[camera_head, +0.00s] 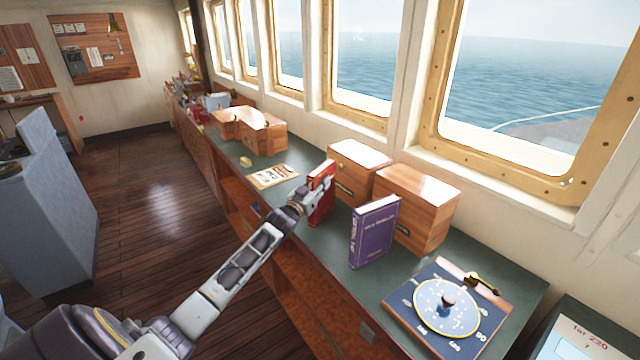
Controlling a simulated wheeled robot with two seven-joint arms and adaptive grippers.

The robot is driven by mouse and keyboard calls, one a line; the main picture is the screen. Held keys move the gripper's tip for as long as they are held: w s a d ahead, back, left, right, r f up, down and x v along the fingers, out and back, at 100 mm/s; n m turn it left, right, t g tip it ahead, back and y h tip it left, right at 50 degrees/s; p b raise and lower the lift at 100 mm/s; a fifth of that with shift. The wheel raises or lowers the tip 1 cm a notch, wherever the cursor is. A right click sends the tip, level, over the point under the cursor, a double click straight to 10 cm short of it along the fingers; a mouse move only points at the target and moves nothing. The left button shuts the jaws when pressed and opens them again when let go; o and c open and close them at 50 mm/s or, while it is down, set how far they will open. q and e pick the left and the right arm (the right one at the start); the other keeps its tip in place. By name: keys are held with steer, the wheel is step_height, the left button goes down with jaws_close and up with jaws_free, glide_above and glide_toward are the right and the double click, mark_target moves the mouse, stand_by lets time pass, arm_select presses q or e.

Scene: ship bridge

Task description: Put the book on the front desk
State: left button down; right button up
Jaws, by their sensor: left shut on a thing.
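My left gripper (312,192) is shut on a red book (322,206), which it holds upright over the long green-topped desk (372,282) under the windows. The gripper hides part of the red book. I cannot tell whether the book's lower edge touches the desk. A purple book (375,232) stands upright on the desk, to the right of the red book and apart from it. My right gripper is not in view.
Wooden boxes (418,208) (358,168) stand behind the books along the window side. A round dial instrument (446,308) lies at the right. A printed sheet (272,176) and more boxes (262,136) are farther left. Bare desk shows in front of the purple book.

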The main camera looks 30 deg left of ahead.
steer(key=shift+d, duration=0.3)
arm_select(q)
steer(key=c, duration=1.5)
jaws_free()
steer(key=o, duration=0.3)
steer(key=shift+o, duration=0.2)
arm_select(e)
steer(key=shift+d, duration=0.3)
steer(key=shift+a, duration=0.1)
